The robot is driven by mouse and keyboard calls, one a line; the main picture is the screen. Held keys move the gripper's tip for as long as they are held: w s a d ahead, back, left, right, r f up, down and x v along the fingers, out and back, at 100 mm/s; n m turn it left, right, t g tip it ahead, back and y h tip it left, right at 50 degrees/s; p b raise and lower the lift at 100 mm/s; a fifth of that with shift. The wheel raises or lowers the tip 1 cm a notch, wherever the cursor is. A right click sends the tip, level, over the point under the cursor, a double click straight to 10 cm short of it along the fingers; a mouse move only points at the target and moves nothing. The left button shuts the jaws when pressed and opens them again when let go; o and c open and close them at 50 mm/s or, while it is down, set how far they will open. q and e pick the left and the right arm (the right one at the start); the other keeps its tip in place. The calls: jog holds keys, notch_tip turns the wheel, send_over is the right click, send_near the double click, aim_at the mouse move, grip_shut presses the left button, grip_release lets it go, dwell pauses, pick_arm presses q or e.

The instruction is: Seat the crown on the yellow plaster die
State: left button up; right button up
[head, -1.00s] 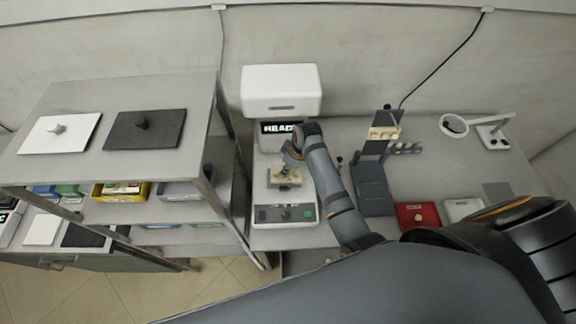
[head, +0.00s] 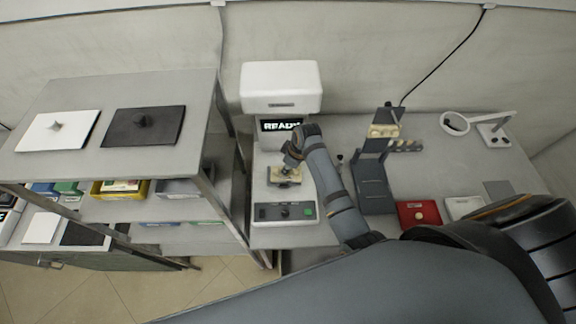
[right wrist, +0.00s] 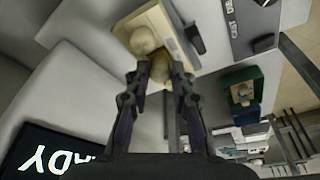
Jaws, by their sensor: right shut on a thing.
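My right gripper (head: 287,163) is over the bed of the white machine. In the right wrist view (right wrist: 156,88) its fingers are shut on a small tan rounded piece (right wrist: 160,69), which may be the crown. Just beyond it is a cream rounded piece (right wrist: 142,41) on a pale yellowish block (right wrist: 166,27). The two pieces overlap in this view, and I cannot tell whether they touch. In the head view the block (head: 285,182) lies on the machine bed, partly hidden by my gripper. I cannot tell for sure which piece is the yellow plaster die. My left gripper is out of view.
The white machine (head: 281,82) has a READY screen over its bed. A shelf rack (head: 75,84) with trays stands left. To the right are a dark stand (head: 375,185), a red tray (head: 407,212) and a magnifier lamp (head: 454,124). The back right table has free room.

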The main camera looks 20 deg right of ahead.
jog(key=shift+f, duration=0.45)
jog(key=o, duration=0.8)
jog(key=v, duration=1.2)
